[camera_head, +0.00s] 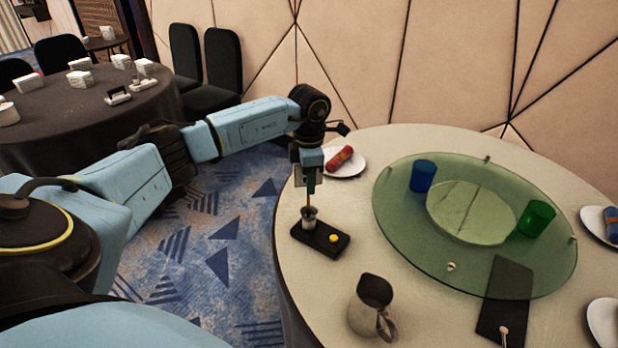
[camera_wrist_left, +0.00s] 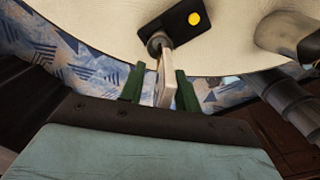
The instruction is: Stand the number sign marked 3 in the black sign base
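The black sign base (camera_head: 330,242) lies on the near left part of the round table, with a small metal cup (camera_head: 308,218) and a yellow disc (camera_head: 333,238) on it. A thin sign stands upright with its lower end at the cup. In the left wrist view the sign (camera_wrist_left: 166,80) is a pale narrow plate between my green fingers, reaching to the cup (camera_wrist_left: 157,42). Its number does not show. My left gripper (camera_head: 309,183) is above the base; its fingers (camera_wrist_left: 160,85) are apart, with a visible gap on the sign's left side. My right gripper is out of view.
A metal jug (camera_head: 371,305) stands on the table nearer me. A plate with a red rolled napkin (camera_head: 340,158) lies behind the base. A glass turntable (camera_head: 400,250) holds blue (camera_head: 423,175) and green (camera_head: 536,217) cups. A dark slab (camera_head: 508,280) lies at right.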

